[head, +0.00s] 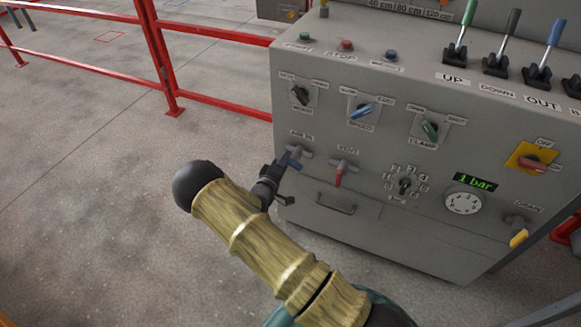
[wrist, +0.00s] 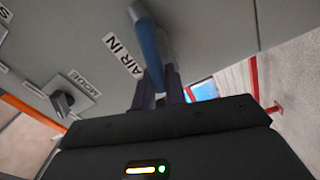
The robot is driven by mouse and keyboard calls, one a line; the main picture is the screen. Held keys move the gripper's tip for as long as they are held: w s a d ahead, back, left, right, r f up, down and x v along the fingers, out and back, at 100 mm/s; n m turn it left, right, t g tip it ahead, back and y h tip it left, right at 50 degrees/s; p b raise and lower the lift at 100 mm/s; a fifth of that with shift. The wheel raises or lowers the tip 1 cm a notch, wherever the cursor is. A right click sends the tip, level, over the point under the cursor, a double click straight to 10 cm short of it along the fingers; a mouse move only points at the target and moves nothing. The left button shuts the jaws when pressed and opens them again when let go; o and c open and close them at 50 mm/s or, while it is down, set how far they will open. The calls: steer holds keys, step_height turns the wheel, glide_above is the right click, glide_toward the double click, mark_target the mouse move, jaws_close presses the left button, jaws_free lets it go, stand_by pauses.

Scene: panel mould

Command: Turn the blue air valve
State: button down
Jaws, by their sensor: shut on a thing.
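The blue air valve (head: 296,154) sits on the grey panel's left side, by the "AIR IN" label. My gripper (head: 285,168) is at the valve, reaching in from the lower left, and partly hides its handle. In the wrist view the blue handle (wrist: 149,48) runs down between the fingers of my gripper (wrist: 158,88), which are shut on it. The handle's end is hidden between the fingers. In the head view the visible part of the handle slants down to the left.
A red-handled valve (head: 340,170) is just right of the blue one. A drawer-type handle (head: 337,204) lies below, and rotary switches (head: 300,95) sit above. Red railings (head: 160,60) stand behind on the left. Floor left of the panel is clear.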

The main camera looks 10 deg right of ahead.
steer(key=shift+a+f+n, duration=0.1)
steer(key=shift+f+n, duration=0.15)
steer(key=shift+n, duration=0.55)
steer(key=shift+f+n, duration=0.2)
steer(key=shift+n, duration=0.6)
steer(key=c, duration=1.4)
jaws_free()
steer(key=shift+c, duration=0.2)
steer(key=p+v, duration=0.1)
steer(key=v, duration=1.6)
steer(key=shift+s+p, duration=0.15)
steer(key=shift+p, duration=0.2)
steer(key=shift+a+r, duration=0.1)
